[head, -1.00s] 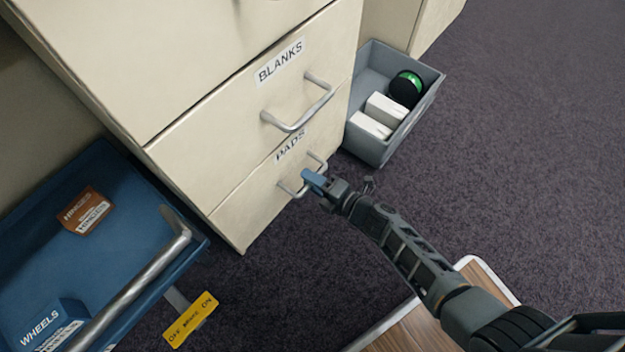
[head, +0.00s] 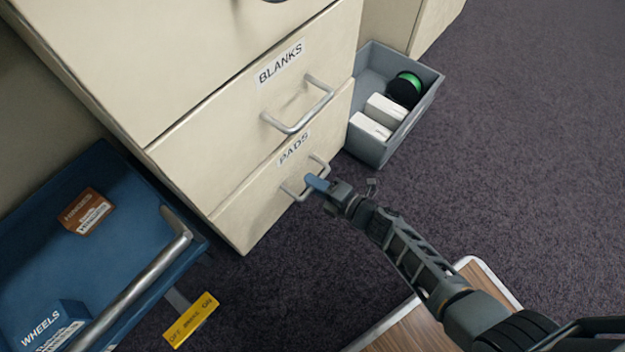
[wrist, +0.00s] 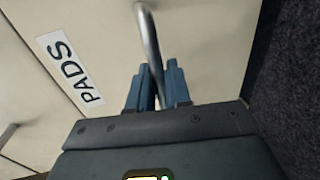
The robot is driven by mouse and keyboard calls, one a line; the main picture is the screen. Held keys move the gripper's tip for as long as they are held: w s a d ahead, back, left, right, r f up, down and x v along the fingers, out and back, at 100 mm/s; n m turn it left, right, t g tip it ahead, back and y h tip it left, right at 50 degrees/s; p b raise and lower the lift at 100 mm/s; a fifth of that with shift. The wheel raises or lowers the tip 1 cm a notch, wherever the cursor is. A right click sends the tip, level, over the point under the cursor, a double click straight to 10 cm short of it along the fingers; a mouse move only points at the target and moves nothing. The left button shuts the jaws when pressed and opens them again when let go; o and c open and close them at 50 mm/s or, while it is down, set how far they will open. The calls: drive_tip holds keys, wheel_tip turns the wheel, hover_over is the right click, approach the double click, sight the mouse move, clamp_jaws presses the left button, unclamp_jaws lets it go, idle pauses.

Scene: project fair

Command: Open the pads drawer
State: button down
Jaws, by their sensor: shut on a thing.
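The pads drawer (head: 248,208) is the lowest drawer of the cream cabinet, under the drawer labelled BLANKS. My gripper (head: 317,184) is at the drawer's metal handle (head: 289,191). In the wrist view the blue fingers of my gripper (wrist: 157,90) are shut on the handle (wrist: 148,38), one on each side of the bar. The PADS label (wrist: 70,68) is to the left there. The inside of the drawer is hidden from both views.
A grey bin (head: 368,148) with white boxes and a green-and-black round item stands right of the cabinet.

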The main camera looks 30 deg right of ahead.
drive_tip(key=f+p+v, duration=0.2)
drive_tip(key=f+v, duration=0.1)
drive_tip(key=v, duration=1)
drive_tip(key=s+f+p+v, duration=0.1)
drive_tip(key=f+p+v, duration=0.1)
drive_tip(key=v, duration=1.2)
drive_tip(key=shift+s+d+f+p, duration=0.3)
drive_tip(key=shift+s+f+p, duration=0.05)
drive_tip(key=shift+p, duration=0.35)
drive_tip(key=c, duration=1.3)
unclamp_jaws()
drive_tip(key=shift+o, duration=0.2)
drive_tip(key=v, duration=0.7)
drive_tip(key=shift+s+p, duration=0.35)
drive_tip(key=shift+p, duration=0.1)
